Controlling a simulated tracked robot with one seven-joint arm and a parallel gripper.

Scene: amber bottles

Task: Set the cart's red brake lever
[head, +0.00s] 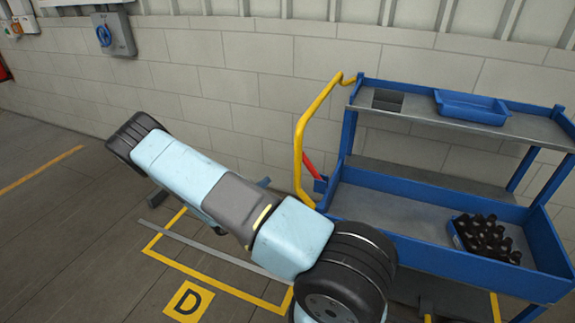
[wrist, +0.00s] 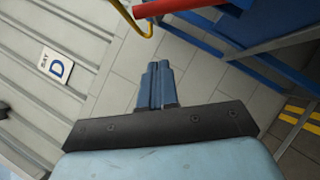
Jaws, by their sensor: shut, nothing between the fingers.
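The red brake lever (head: 313,164) sticks up at a slant from the left end of the blue cart (head: 440,255), just inside the yellow push handle (head: 299,140). In the wrist view the red lever (wrist: 180,8) crosses the top edge, partly cut off, beside the yellow handle (wrist: 145,33). My gripper (wrist: 157,66) is shut and empty, its blue fingers together. In the picture its tips lie just below the lever, with a gap between. In the head view my arm hides most of the gripper, so I cannot tell its distance there.
The cart's top shelf holds a blue tray (head: 471,107). Its lower tray holds a crate of dark bottles (head: 485,238). A block wall (head: 230,85) stands behind.

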